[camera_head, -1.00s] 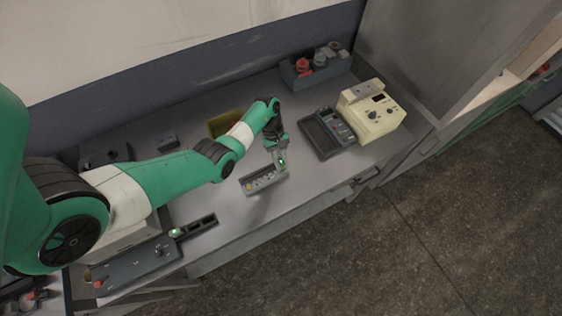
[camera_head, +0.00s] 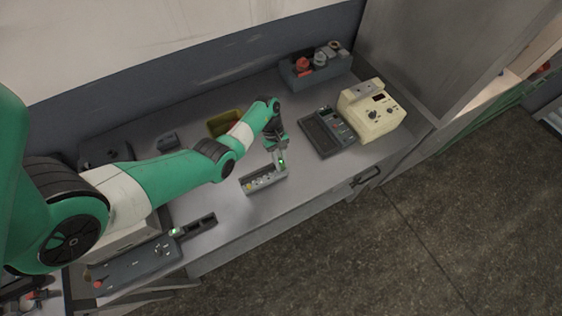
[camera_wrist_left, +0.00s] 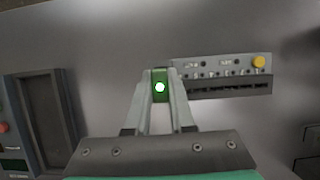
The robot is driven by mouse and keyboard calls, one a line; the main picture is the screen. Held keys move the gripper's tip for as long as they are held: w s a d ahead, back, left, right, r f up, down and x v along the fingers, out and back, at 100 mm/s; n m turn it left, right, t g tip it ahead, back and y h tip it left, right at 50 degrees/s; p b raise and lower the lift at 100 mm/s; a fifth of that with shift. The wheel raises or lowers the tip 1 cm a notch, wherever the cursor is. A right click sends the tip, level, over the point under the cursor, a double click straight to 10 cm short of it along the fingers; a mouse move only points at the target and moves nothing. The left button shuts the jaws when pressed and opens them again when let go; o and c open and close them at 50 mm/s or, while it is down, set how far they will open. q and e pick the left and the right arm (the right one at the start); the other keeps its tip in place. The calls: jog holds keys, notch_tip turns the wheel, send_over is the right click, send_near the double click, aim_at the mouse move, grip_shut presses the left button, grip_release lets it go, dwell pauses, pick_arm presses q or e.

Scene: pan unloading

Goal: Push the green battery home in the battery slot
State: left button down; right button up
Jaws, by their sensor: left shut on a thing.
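My left gripper (camera_head: 280,158) is shut on the green battery (camera_wrist_left: 160,78), which shows as a small green block with a bright spot between the fingertips in the left wrist view. In the head view the gripper points down at the right end of a small grey box (camera_head: 263,181). In the left wrist view this box (camera_wrist_left: 222,73) has a row of small parts, a long dark groove and a yellow knob, and the battery is at its left end. The battery's lower part is hidden, so I cannot tell how deep it sits. My right gripper is not in view.
A dark handheld device (camera_head: 325,135) and a cream instrument (camera_head: 372,112) stand to the right. A dark bin (camera_head: 315,72) with jars is at the back, a yellow tray (camera_head: 222,124) behind my arm. A dark panel (camera_head: 135,262) lies front left. Bare bench surrounds the grey box.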

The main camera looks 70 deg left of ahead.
pick_arm(q)
jog(key=shift+f, duration=0.2)
dwell(0.5)
jog(key=c, duration=0.7)
grip_release()
jog(key=p+v, duration=0.1)
jog(key=v, duration=1)
jog(key=shift+a+r+p, duration=0.15)
jog(key=shift+r+p, duration=0.15)
jog(key=shift+p, duration=0.05)
